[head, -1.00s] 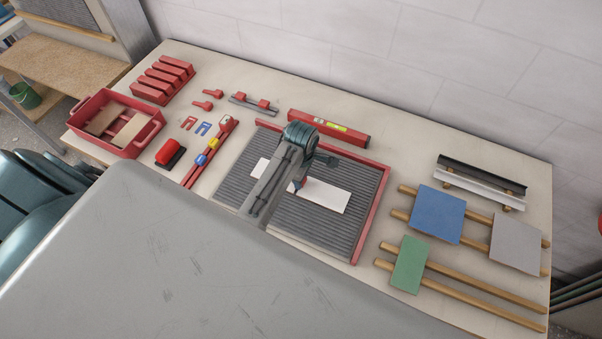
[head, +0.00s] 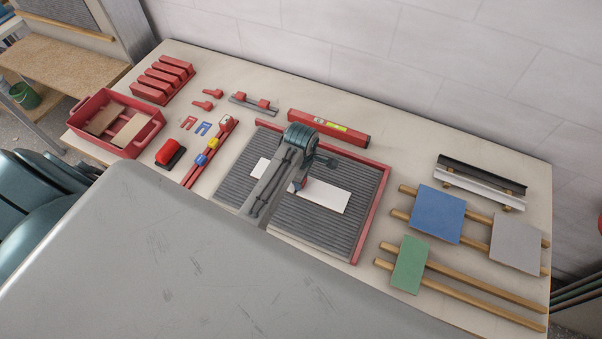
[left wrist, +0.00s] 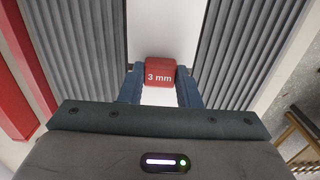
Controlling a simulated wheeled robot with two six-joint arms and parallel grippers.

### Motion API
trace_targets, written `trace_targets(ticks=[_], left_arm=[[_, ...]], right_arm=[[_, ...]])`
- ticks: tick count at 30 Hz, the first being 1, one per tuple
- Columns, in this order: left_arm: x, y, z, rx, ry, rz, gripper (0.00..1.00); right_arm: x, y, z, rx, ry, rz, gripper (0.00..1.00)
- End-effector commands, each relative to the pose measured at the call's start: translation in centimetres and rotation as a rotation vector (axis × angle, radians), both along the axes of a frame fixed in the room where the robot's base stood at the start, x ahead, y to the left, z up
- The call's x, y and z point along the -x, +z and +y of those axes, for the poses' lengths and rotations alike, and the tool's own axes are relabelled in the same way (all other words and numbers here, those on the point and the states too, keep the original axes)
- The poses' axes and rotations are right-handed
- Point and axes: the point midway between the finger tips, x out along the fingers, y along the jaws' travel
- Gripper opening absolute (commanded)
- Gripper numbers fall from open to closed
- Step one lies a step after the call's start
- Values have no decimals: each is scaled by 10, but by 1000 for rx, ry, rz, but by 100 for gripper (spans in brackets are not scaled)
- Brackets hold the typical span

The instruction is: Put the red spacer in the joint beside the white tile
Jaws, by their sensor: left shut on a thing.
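The white tile (head: 328,196) lies on the grey ribbed bed (head: 345,228) in the middle of the bench. It also shows in the left wrist view (left wrist: 164,28), with ribs on both sides. My left gripper (head: 299,187) is over the tile. In the left wrist view my left gripper (left wrist: 158,84) is shut on the red spacer (left wrist: 160,72), a block marked "3 mm". White tile surface shows beyond and below the spacer. The spacer's lower end is hidden, so I cannot tell whether it touches the tile or sits in a joint. My right gripper is out of view.
A red rail (head: 372,215) edges the bed, with a red level (head: 329,128) behind. Blue (head: 437,214), green (head: 409,264) and grey (head: 516,242) tiles lie on wooden bars at right. A red tub (head: 98,145) and small tools are at left.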

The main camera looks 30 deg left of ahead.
Motion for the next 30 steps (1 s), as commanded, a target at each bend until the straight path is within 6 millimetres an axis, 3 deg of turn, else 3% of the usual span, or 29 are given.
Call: trace_targets(ticks=[5,6,9,15,18,30], left_arm=[[0,-3,0,0,0,1,8],[0,-3,0,0,0,1,36],[0,-3,0,0,0,1,55],[0,-3,0,0,0,1,55],[0,-3,0,0,0,1,70],[0,3,0,0,0,-1,70]], right_arm=[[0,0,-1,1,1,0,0],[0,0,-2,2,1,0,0],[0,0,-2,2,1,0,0],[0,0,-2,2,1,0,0],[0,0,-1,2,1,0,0],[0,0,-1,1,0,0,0]])
